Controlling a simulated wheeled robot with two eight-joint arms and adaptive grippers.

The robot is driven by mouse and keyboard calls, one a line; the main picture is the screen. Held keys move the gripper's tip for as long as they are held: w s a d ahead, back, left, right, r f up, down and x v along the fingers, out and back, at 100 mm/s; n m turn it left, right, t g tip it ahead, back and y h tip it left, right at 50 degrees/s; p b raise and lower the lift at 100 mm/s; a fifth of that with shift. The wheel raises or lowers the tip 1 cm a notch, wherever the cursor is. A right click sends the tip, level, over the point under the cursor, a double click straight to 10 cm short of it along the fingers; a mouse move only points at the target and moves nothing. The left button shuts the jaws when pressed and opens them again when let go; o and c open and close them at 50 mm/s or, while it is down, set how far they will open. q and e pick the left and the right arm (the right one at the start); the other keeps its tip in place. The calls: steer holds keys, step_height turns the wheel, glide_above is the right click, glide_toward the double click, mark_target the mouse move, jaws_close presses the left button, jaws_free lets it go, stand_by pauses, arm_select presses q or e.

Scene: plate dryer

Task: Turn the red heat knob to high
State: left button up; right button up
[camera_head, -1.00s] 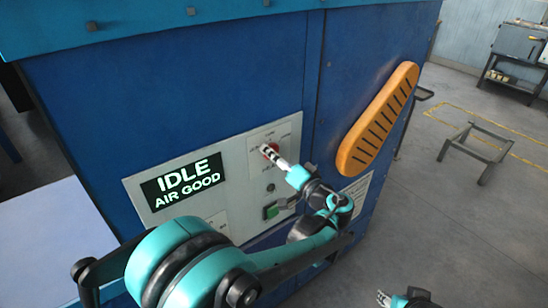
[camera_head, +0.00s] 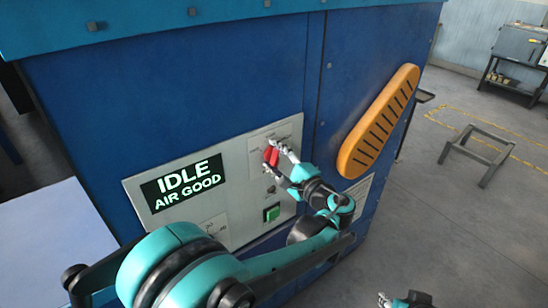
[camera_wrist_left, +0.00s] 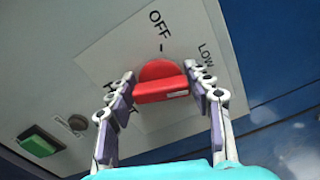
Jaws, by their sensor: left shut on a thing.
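The red heat knob (camera_head: 270,155) is on a pale plate of the dryer's control panel, right of the display. My left gripper (camera_head: 276,159) is shut on the knob, one finger on each side. In the left wrist view the knob (camera_wrist_left: 161,84) lies between both fingertips, its grip bar running roughly left to right. OFF (camera_wrist_left: 160,18) is printed above it, LOW (camera_wrist_left: 206,55) at upper right, and a partly hidden label starting with H at lower left. Which label the knob points to is unclear. My right gripper (camera_head: 384,299) is at the bottom edge; its finger state is unclear.
The display (camera_head: 183,183) reads IDLE and AIR GOOD. A green button (camera_head: 271,213) sits below the knob, close to my left wrist. An orange slotted guard (camera_head: 378,122) sticks out on the right. Open floor and a low metal frame (camera_head: 481,151) lie beyond.

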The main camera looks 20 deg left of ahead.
arm_select(q)
steer(key=m, duration=0.4)
steer(key=shift+w+d+r+m, duration=0.1)
steer(key=shift+r+m, duration=0.05)
steer(key=shift+m, duration=1.95)
steer(key=o, duration=1.2)
steer(key=shift+c, duration=0.2)
steer(key=shift+d, duration=0.1)
steer(key=v, duration=1.2)
